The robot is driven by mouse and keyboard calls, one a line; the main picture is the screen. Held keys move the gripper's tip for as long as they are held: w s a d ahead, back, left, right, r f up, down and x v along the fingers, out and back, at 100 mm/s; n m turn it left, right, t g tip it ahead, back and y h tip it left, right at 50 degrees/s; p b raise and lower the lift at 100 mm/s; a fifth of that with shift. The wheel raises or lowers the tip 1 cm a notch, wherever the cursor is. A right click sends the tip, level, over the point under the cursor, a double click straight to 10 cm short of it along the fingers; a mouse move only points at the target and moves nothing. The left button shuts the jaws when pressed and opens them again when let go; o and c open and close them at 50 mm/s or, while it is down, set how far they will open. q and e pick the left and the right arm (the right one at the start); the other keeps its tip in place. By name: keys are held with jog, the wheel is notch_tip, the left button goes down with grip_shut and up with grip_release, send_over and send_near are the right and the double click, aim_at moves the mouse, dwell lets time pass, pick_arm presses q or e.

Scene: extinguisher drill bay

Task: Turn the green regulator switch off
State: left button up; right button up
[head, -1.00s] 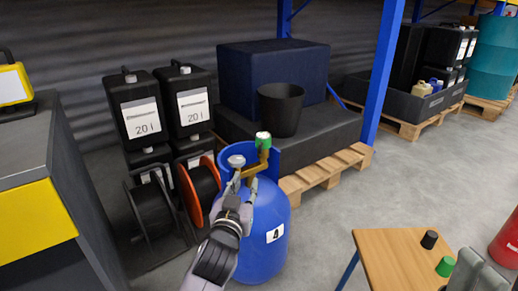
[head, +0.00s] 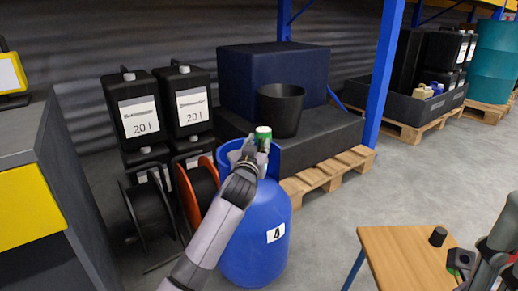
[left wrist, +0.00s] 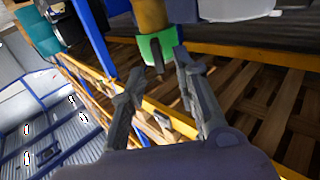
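The green regulator switch (head: 263,133) sits on top of the blue gas bottle (head: 262,232) marked 4. In the left wrist view, the switch (left wrist: 150,46) is a green knob with a dark pointer on the end of a brass body (left wrist: 150,14). My left gripper (head: 256,150) reaches the bottle's top and partly hides the regulator. Its two fingers (left wrist: 157,66) are apart, with the knob's pointer between or just beyond their tips; contact is unclear. My right gripper (head: 460,260) is at the lower right over the small table; its finger state is unclear.
A wooden table (head: 395,255) holds a black cylinder (head: 438,236). A black bucket (head: 281,108) stands on a dark block on a pallet behind the bottle. Cable reels (head: 204,183) and black canisters (head: 190,108) stand left of it.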

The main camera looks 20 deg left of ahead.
pick_arm(q)
jog(key=shift+w+a, duration=0.1)
jog(key=shift+w, duration=0.6)
jog(key=shift+c, duration=0.3)
grip_shut()
